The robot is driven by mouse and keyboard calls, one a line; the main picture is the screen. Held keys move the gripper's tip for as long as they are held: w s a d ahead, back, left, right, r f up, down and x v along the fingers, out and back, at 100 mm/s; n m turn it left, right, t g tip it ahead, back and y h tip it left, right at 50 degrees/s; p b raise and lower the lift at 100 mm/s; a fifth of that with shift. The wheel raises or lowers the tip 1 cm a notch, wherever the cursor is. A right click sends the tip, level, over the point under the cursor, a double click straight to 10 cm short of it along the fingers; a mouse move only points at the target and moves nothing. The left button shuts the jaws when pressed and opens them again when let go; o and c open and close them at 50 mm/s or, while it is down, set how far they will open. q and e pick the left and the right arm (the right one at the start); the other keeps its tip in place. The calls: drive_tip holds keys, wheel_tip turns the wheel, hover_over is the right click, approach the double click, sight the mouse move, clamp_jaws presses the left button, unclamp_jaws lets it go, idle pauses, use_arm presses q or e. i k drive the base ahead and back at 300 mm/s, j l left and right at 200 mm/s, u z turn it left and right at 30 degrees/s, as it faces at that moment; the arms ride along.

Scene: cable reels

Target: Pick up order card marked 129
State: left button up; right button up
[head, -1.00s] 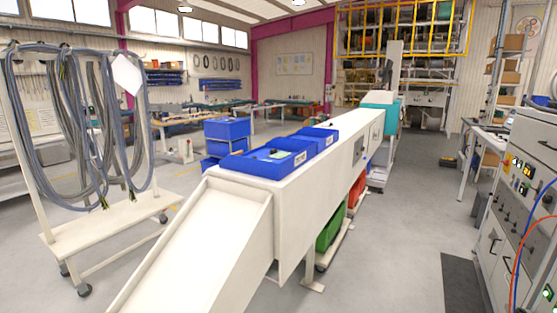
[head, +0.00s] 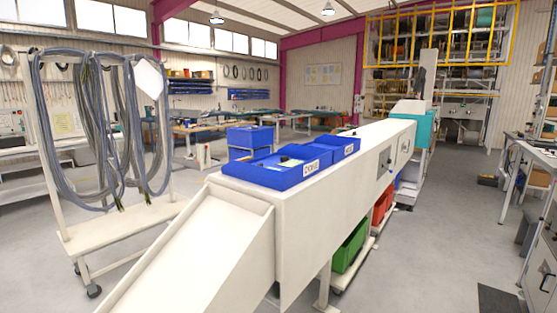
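No card that I can read as 129 shows in the head view. Two blue trays sit on top of the long white machine (head: 330,165). The nearer blue tray (head: 262,179) holds a pale flat piece and a dark item, and has a white label (head: 311,168) on its side whose text is too small to read surely. The farther blue tray (head: 341,154) also has a small white label (head: 349,149). A blank-looking white sheet (head: 149,78) hangs on the cable rack. Neither of my grippers is in view.
A white chute (head: 190,260) slopes down toward me. A wheeled rack with hanging cables (head: 62,130) stands at the left. Green (head: 349,246) and red (head: 383,204) bins sit under the machine. Grey floor (head: 440,240) is open to the right, with a cabinet (head: 541,265) at the right edge.

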sight(284, 161)
drive_tip(key=i+l+u, duration=0.25)
drive_tip(key=l, duration=0.3)
drive_tip(key=i+l+u, duration=0.25)
drive_tip(key=l, duration=0.4)
drive_tip(key=i+l+u, duration=0.25)
drive_tip(key=l, duration=0.35)
drive_tip(key=l+u, duration=0.25)
drive_tip(key=l, duration=0.4)
drive_tip(key=l+u, duration=0.25)
drive_tip(key=l, duration=0.45)
